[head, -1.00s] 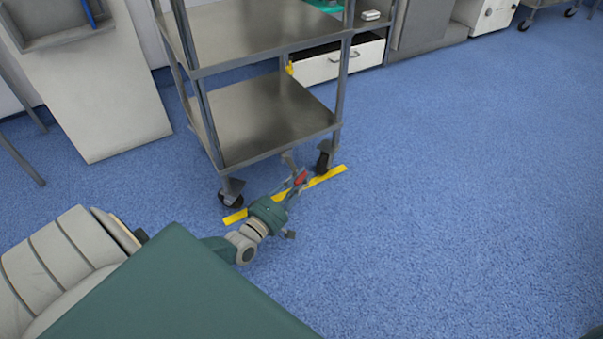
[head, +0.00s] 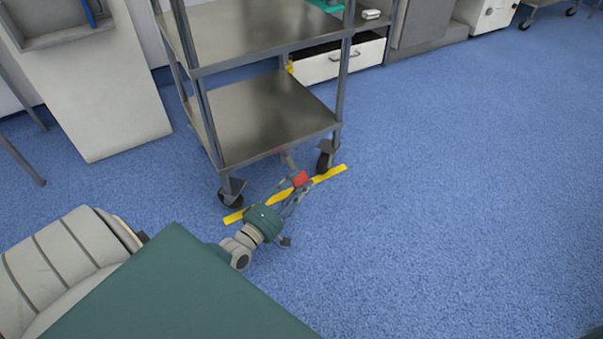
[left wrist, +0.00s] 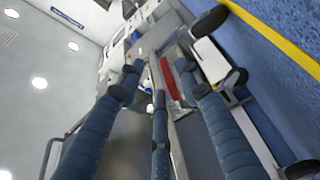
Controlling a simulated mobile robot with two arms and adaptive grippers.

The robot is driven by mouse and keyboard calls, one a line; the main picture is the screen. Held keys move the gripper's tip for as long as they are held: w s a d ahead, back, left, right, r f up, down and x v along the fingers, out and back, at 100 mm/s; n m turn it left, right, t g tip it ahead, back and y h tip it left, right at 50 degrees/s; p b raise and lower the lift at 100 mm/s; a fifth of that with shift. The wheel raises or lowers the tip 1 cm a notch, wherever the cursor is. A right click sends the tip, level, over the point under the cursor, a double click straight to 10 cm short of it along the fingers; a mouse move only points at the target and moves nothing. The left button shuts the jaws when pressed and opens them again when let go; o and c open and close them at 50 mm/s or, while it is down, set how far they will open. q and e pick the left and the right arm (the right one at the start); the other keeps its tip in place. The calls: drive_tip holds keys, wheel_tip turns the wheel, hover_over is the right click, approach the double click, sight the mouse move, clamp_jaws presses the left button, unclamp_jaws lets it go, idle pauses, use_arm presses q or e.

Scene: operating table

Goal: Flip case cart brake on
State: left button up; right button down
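The case cart (head: 262,112) is a grey metal frame with shelves, standing on dark casters. Its red brake pedal (head: 300,179) is low at the near side, by the right front caster (head: 325,162). It also shows as a red strip in the left wrist view (left wrist: 168,80). My left gripper (head: 288,190) is low over the floor at the pedal. Its fingers (left wrist: 160,75) are spread, with the red pedal seen between them. I cannot tell whether a finger touches it. My right gripper is out of view.
A yellow floor strip (head: 328,174) runs under the cart's near edge. A pale cabinet (head: 100,110) stands left of the cart, and a white drawer unit (head: 335,63) stands behind it. The blue floor (head: 450,190) to the right is clear.

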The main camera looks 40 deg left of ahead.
use_arm(q)
drive_tip(key=s, duration=1)
drive_tip(key=shift+f, duration=0.45)
